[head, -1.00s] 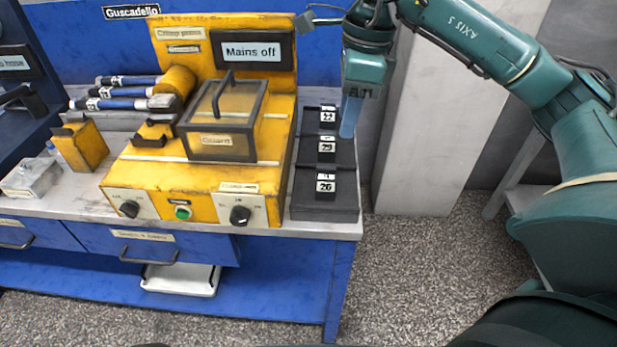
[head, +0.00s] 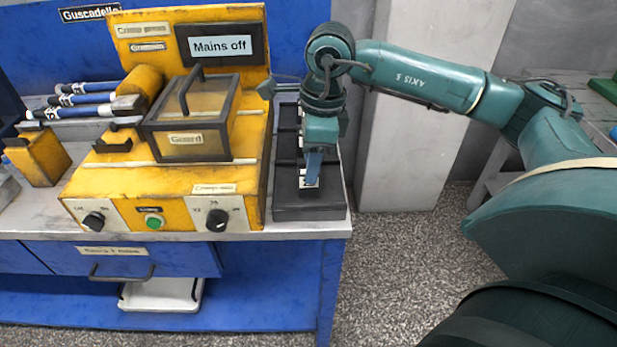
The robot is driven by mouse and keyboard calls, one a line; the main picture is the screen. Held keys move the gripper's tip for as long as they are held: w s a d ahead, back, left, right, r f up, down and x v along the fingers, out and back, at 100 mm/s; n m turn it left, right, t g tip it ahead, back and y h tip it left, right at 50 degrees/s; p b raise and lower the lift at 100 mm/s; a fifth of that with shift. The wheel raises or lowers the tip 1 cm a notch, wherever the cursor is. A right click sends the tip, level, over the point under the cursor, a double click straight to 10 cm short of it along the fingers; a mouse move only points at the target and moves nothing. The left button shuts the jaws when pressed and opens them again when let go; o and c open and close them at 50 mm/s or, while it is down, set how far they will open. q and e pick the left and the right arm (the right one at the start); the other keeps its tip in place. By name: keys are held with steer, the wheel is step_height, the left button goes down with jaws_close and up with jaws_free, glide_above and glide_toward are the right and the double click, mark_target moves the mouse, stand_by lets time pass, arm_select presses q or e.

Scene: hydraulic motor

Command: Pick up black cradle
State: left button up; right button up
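A long black rack (head: 310,210) lies at the right end of the bench and bears black blocks with white number labels. Nothing in view is named as a cradle, so I cannot tell which black part it is. My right gripper (head: 313,168) points down over the front labelled block (head: 308,186), its blue fingers at the block's label. The fingers overlap in this view, so I cannot tell whether they are open or touch the block. The arm hides most of the rear blocks. My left gripper is not in view.
A yellow crimping machine (head: 170,195) with a hinged guard (head: 190,125) stands close left of the rack. Blue-handled hose parts (head: 80,100) lie at the left. A yellow block (head: 38,158) stands at the front left. Open floor lies right of the bench.

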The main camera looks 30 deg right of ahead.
mark_target(305, 190)
steer(key=f, duration=0.3)
steer(key=shift+w+a+f, duration=0.1)
steer(key=shift+a+f, duration=0.2)
jaws_close()
steer(key=shift+r, duration=0.1)
stand_by(0.3)
